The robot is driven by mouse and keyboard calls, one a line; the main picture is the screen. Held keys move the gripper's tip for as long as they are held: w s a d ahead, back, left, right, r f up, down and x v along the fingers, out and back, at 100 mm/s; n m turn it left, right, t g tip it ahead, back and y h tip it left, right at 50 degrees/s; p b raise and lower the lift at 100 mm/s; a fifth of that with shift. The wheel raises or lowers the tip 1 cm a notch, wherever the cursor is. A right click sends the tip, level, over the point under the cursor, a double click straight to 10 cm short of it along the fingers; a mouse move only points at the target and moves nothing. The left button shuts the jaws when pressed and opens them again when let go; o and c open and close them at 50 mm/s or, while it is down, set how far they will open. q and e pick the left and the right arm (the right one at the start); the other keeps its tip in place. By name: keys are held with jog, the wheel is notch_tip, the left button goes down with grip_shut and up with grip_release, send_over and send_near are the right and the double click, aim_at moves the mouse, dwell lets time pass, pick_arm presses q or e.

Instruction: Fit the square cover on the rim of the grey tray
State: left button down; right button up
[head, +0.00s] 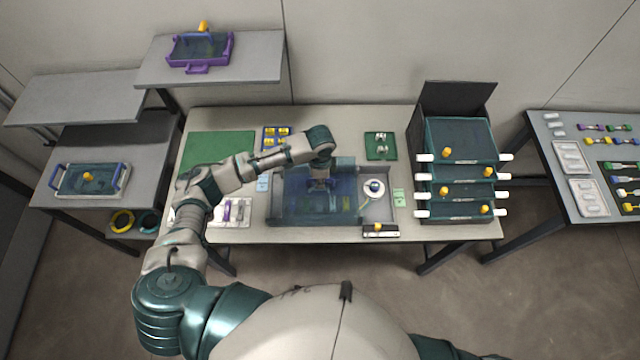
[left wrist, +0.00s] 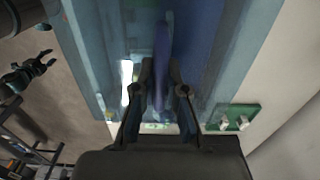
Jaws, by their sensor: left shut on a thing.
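The square cover (head: 345,178) is a see-through blue sheet with a blue upright handle (left wrist: 162,45). My left gripper (head: 320,184) is shut on this handle; its two fingers (left wrist: 165,85) show on either side of it in the left wrist view. The cover lies over the left and middle part of the grey tray (head: 380,215), whose right end stays uncovered. I cannot tell whether the cover touches the rim. Things under the cover show only dimly. A dark gripper, apparently my right one (left wrist: 38,65), shows at the left of the left wrist view, away from the table.
A white round piece (head: 374,188) sits in the tray's uncovered right end. A green board (head: 381,146) lies behind it, and a rack of teal drawers (head: 460,140) stands to the right. A blue tray of yellow parts (head: 277,136) and a green mat (head: 215,148) lie to the left.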

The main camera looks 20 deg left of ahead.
pick_arm(q)
jog(key=f, duration=0.3)
jog(key=shift+a+f, duration=0.25)
pick_arm(e)
jog(key=shift+a+r, duration=0.25)
jog(key=shift+a, duration=0.1)
pick_arm(q)
jog(key=c, duration=1.2)
grip_release()
jog(key=shift+d, duration=0.1)
jog(key=shift+r, duration=0.1)
notch_tip(320, 180, up, 12)
jog(key=shift+f, duration=0.1)
pick_arm(e)
jog(key=shift+d+f, duration=0.15)
jog(key=shift+f, duration=0.15)
